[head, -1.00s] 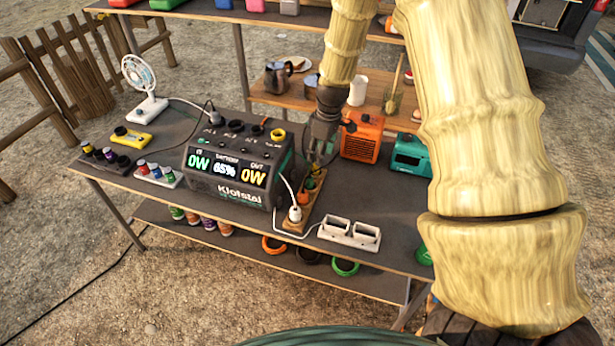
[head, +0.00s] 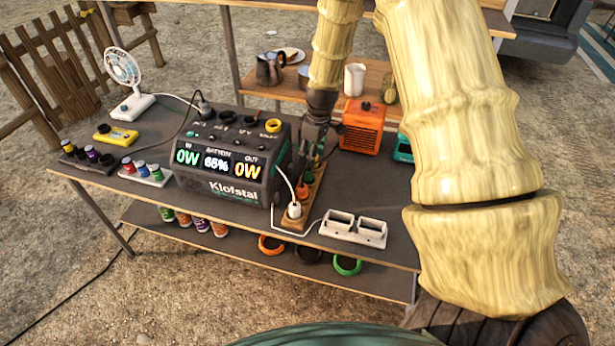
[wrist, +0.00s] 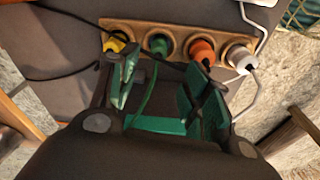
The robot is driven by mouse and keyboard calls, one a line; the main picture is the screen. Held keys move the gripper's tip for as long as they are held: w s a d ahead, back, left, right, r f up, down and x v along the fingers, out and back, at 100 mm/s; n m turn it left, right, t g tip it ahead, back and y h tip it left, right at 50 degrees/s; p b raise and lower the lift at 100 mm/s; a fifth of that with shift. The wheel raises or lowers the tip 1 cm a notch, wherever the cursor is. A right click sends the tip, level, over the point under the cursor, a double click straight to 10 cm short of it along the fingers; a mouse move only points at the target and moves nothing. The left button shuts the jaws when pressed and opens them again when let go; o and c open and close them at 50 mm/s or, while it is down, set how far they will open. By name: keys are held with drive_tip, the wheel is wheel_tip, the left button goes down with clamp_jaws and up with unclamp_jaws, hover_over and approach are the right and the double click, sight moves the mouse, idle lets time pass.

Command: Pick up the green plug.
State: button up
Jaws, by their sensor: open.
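The green plug (wrist: 158,45) sits in a wooden strip (wrist: 141,26) in the wrist view, between a yellow plug (wrist: 115,43) and an orange plug (wrist: 203,50). A white plug (wrist: 240,58) is at the strip's right end. A green cord runs from the green plug down between my fingers. My gripper (wrist: 165,78) is open and empty, its two green-padded fingers apart on the near side of the plug. In the head view my gripper (head: 307,150) is over the far part of the strip and largely hides the green plug there.
The power station (head: 225,165) stands close to the left of the strip. An orange heater box (head: 362,127) is just right of my gripper. A white double socket (head: 353,228) lies at the table's front.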

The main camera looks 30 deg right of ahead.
sight(309, 170)
wheel_tip(309, 170, down, 2)
drive_tip(key=shift+f, duration=0.1)
drive_tip(key=shift+w+a+f+p, duration=0.15)
drive_tip(key=shift+f+p, duration=0.4)
drive_tip(key=shift+f, duration=0.6)
drive_tip(key=shift+w+d+f+p, duration=0.1)
drive_tip(key=shift+w+f+p, duration=0.3)
drive_tip(key=shift+f, duration=0.75)
drive_tip(key=shift+w+a+f+p, duration=0.1)
drive_tip(key=shift+f+p, duration=0.55)
drive_tip(key=shift+f, duration=0.5)
clamp_jaws()
